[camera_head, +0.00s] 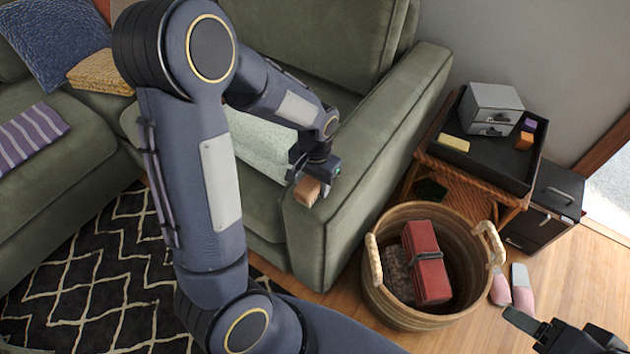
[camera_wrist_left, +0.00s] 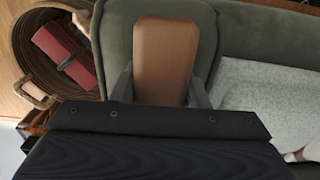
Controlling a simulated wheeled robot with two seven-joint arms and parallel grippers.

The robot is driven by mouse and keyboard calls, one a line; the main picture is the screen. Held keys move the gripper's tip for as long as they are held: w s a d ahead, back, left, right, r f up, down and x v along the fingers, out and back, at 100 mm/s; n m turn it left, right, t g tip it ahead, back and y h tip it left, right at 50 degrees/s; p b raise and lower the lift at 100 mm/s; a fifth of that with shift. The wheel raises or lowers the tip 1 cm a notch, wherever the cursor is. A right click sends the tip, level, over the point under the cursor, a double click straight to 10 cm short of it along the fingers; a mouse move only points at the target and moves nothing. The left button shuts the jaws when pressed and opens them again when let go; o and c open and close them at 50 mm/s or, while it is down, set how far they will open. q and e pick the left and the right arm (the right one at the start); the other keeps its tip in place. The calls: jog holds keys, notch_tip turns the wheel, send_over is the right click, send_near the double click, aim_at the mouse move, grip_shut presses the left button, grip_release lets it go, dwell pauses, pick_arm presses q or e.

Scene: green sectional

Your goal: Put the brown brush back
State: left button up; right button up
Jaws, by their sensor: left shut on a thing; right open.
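The brown brush (camera_head: 307,190) is held in my left gripper (camera_head: 313,177), above the front end of the green sofa arm. In the left wrist view the brush (camera_wrist_left: 166,58) shows as a flat brown block between the two fingers of my left gripper (camera_wrist_left: 160,85). The gripper is shut on it. My right gripper (camera_head: 560,335) is at the lower right corner of the head view, open and empty, partly cut off by the frame.
A woven basket (camera_head: 375,290) holding a red case (camera_head: 427,262) stands right of the sofa arm (camera_head: 385,140). Behind it, a wicker side table carries a black tray (camera_head: 520,165) with a grey drawer box (camera_head: 491,108), a yellow block (camera_head: 454,143) and small blocks. Pink slippers (camera_head: 522,290) lie on the floor.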

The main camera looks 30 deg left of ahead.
pick_arm(q)
jog(key=o, duration=1.1)
jog(key=shift+r+p, duration=0.35)
jog(key=shift+r, duration=0.2)
notch_tip(320, 180, up, 10)
jog(key=shift+f+p, duration=0.1)
jog(key=shift+p, duration=1.1)
jog(key=shift+s+r, duration=0.1)
jog(key=shift+r, duration=0.6)
jog(key=s+d+r+n+t+h, duration=0.1)
jog(key=s+d+r+t+h, duration=0.1)
jog(key=s, duration=0.6)
jog(key=s+d+r+n+t+h, duration=0.1)
jog(key=s+d+r+t, duration=0.1)
jog(key=s, duration=0.6)
notch_tip(320, 180, up, 2)
jog(key=shift+s+r+n+t+h, duration=0.1)
jog(key=shift+s+n+t+h, duration=0.25)
jog(key=shift+t, duration=0.45)
